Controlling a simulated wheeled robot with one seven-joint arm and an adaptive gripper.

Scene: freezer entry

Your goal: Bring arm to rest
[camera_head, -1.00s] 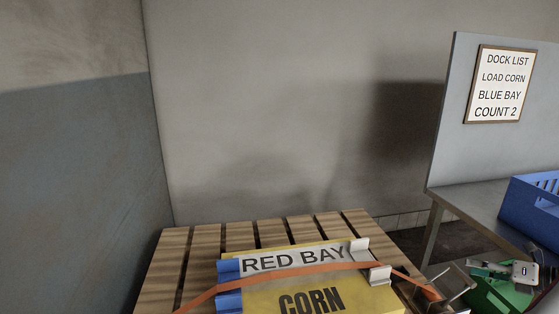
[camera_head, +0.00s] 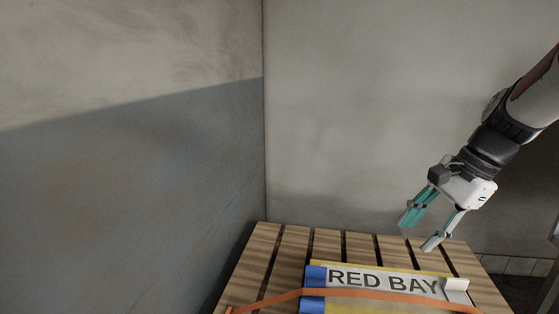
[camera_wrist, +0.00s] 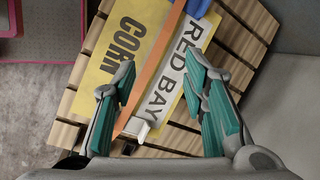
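My gripper (camera_head: 420,230) is at the right in the head view, above the right part of a wooden pallet, with its teal-padded fingers apart and nothing between them. In the wrist view my gripper (camera_wrist: 162,105) is also open, with its fingers spread over the pallet load below. The load is a yellow CORN package (camera_wrist: 117,40) with a white RED BAY label (camera_head: 385,281) and an orange strap (camera_head: 350,293) across it. The fingers look clear of the load.
The slatted pallet (camera_head: 262,250) stands in the corner by a grey-blue wall (camera_head: 150,190) and a pale back wall (camera_head: 370,110). A red-edged item (camera_wrist: 52,60) shows at the upper left of the wrist view. Air above the pallet's left side is free.

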